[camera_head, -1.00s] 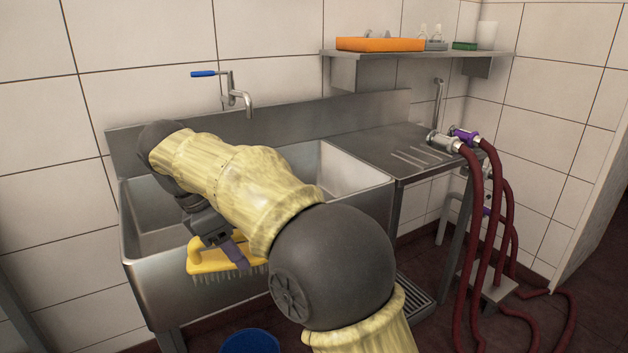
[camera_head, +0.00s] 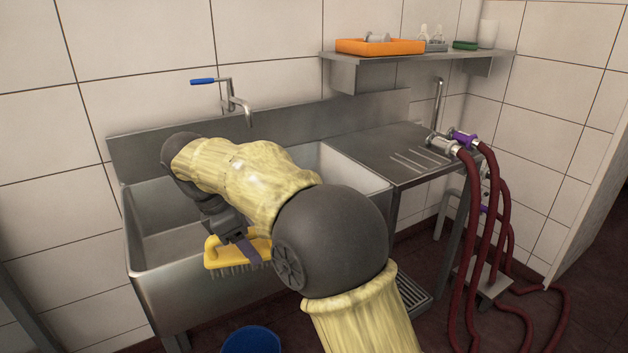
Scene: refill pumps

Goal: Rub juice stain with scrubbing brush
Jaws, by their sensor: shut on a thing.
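My gripper (camera_head: 236,250) is shut on a yellow scrubbing brush (camera_head: 222,258) with dark bristles pointing down. The brush is at the front wall of the steel sink (camera_head: 172,300), level with its upper part; I cannot tell whether the bristles touch the steel. My arm crosses in front of the sink and hides much of the basin and part of the brush. No juice stain can be made out in this view.
A blue bucket (camera_head: 251,341) stands on the floor below. The drainboard (camera_head: 385,150) is right of the basin. Dark red hoses (camera_head: 478,240) hang at the right. A faucet (camera_head: 233,100) is on the wall, and a shelf (camera_head: 420,57) holds an orange tray (camera_head: 380,47).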

